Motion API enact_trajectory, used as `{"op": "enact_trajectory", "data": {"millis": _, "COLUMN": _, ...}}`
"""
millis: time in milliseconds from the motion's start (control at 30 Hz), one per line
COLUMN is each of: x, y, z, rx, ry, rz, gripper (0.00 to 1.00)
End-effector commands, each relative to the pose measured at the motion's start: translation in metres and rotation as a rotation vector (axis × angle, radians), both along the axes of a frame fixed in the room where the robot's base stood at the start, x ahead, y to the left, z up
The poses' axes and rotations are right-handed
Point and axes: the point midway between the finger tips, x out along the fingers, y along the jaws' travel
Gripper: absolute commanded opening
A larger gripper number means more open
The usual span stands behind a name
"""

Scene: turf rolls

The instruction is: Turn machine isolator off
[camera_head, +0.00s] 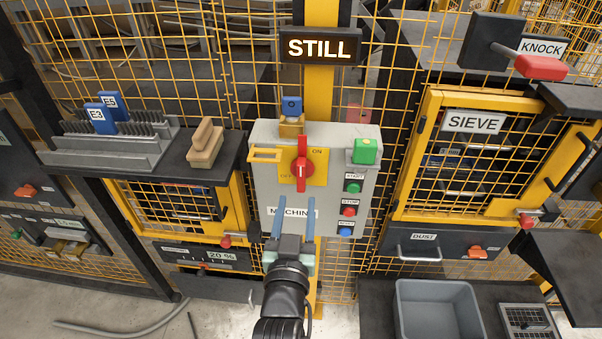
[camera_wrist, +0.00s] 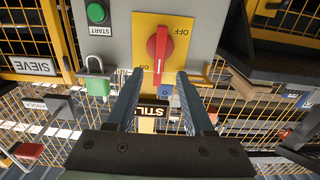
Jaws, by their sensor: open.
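The machine isolator is a red rotary handle (camera_head: 302,168) on a yellow plate (camera_head: 288,177) on a grey control box (camera_head: 262,201). The handle stands upright, near the ON mark; OFF is at the plate's lower left. In the wrist view the scene is inverted and the red handle (camera_wrist: 158,54) shows just beyond the fingers. My gripper (camera_head: 293,217) is open and empty, below the handle in the head view and partly covering the MACHINE label. In the wrist view its two fingers (camera_wrist: 158,85) are apart, with the handle's line between them; I see no contact.
A green padlock (camera_head: 364,151) is at the box's upper right, above the start (camera_head: 353,186), stop (camera_head: 348,211) and reset (camera_head: 346,232) buttons. A yellow bracket (camera_head: 264,155) juts out left of the plate. A lit STILL sign (camera_head: 320,48) hangs above.

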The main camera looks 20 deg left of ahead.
Motion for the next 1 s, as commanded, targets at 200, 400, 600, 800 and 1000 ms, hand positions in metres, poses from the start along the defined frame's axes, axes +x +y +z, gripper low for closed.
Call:
{"op": "enact_trajectory", "data": {"millis": 200, "x": 0.039, "y": 0.011, "z": 0.001, "rx": -0.001, "ry": -0.003, "rz": 0.001, "gripper": 0.53}}
{"op": "enact_trajectory", "data": {"millis": 400, "x": 0.065, "y": 0.019, "z": 0.001, "rx": -0.001, "ry": -0.002, "rz": 0.001, "gripper": 0.53}}
{"op": "enact_trajectory", "data": {"millis": 600, "x": 0.078, "y": 0.023, "z": 0.001, "rx": -0.001, "ry": -0.001, "rz": 0.001, "gripper": 0.53}}
{"op": "enact_trajectory", "data": {"millis": 800, "x": 0.081, "y": 0.023, "z": 0.0, "rx": -0.001, "ry": -0.001, "rz": 0.0, "gripper": 0.53}}
{"op": "enact_trajectory", "data": {"millis": 1000, "x": 0.08, "y": 0.023, "z": 0.0, "rx": -0.001, "ry": -0.001, "rz": 0.0, "gripper": 0.4}}
